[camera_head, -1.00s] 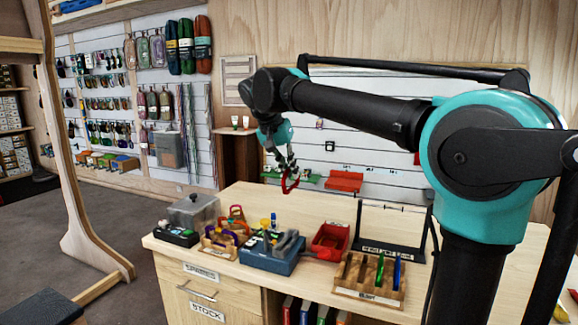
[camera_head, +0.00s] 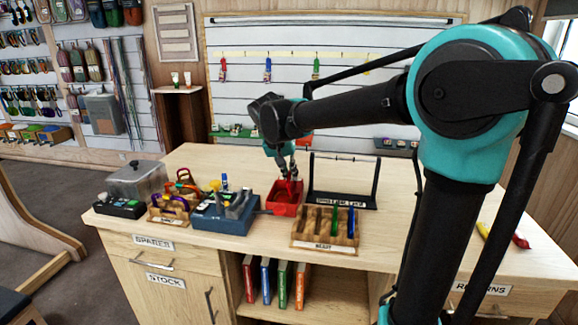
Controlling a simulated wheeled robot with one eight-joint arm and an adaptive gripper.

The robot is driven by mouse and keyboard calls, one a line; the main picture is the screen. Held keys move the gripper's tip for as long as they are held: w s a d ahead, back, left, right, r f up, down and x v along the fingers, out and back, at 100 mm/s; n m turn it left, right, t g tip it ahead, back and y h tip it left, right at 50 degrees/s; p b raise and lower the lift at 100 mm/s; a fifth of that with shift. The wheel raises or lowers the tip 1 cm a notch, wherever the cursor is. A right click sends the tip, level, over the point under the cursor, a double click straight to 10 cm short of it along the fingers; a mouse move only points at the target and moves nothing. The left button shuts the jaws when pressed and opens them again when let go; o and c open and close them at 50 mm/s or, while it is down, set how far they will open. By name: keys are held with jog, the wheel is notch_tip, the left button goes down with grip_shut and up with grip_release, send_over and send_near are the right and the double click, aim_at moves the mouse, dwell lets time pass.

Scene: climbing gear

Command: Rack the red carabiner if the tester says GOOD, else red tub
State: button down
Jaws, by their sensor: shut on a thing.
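My gripper (camera_head: 287,174) is low at the red tub (camera_head: 284,209), with its fingers over the opening. It is shut on the red carabiner (camera_head: 291,187), which is hard to pick out against the tub's red; I cannot tell whether it touches the tub's floor. A blue device with grey parts on top (camera_head: 222,217), possibly the tester, stands just left of the tub. No verdict on it is readable from here. A black rack with a raised bar (camera_head: 344,200) stands right of the tub, its label too small to read.
A slotted wooden block (camera_head: 324,242) with a green and a blue item stands in front of the tub. A wooden holder with coloured gear (camera_head: 168,215) and a clear-lidded box (camera_head: 135,180) are at left. The bench's back left is clear.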

jog(key=shift+f, duration=1.75)
jog(key=c, duration=1.6)
grip_release()
jog(key=shift+o, duration=0.2)
jog(key=v, duration=1.2)
